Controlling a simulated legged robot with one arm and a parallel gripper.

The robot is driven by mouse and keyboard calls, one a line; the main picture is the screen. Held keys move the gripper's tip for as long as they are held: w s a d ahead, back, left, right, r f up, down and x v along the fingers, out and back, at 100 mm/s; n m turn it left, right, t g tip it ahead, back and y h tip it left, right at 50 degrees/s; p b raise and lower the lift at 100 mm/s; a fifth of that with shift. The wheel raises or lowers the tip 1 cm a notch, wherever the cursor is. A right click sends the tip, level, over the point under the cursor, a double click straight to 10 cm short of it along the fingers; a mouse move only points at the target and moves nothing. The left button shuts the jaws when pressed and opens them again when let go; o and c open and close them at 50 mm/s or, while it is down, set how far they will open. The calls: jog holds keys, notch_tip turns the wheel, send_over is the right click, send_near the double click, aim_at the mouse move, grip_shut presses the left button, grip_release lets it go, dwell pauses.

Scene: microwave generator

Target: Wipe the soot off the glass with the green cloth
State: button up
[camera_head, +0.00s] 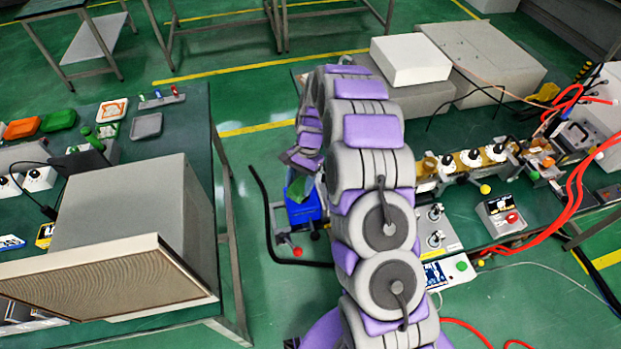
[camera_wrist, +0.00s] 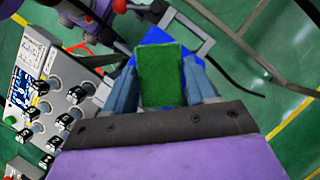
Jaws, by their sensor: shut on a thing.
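My gripper (camera_wrist: 162,82) is shut on the green cloth (camera_wrist: 160,68), which shows as a thick green block between the two grey-blue fingers in the wrist view. In the head view the green cloth (camera_head: 299,189) hangs at the end of my arm, left of the right-hand bench and above a blue object (camera_head: 304,212). My gripper is mostly hidden there by my arm. I cannot make out the glass or any soot in either view.
A left table (camera_head: 150,88) holds a large grey box (camera_head: 130,205), small trays and an orange item (camera_head: 21,128). The right bench (camera_head: 475,205) holds white boxes, knobs, insulators and red hoses (camera_head: 575,190).

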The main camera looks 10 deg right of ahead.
jog(key=shift+w+a+r, duration=0.1)
jog(key=shift+a, duration=0.5)
jog(key=shift+w+a+r, duration=0.1)
jog(key=shift+a, duration=0.5)
jog(key=shift+w+d+f+p, duration=0.1)
jog(key=shift+d+p, duration=0.5)
jog(key=shift+d, duration=1.65)
jog(key=shift+c, duration=0.2)
jog(key=shift+w+d+f, duration=0.1)
jog(key=shift+d, duration=0.35)
jog(key=shift+s+a+r+p, duration=0.15)
jog(key=shift+r+p, duration=0.5)
jog(key=shift+r, duration=0.65)
jog(key=shift+s+a+r+p, duration=0.1)
jog(key=shift+r+p, duration=0.5)
jog(key=shift+r, duration=1.1)
jog(key=shift+r, duration=0.1)
notch_tip(320, 180, up, 3)
jog(key=shift+f+p, duration=0.1)
jog(key=shift+p, duration=0.7)
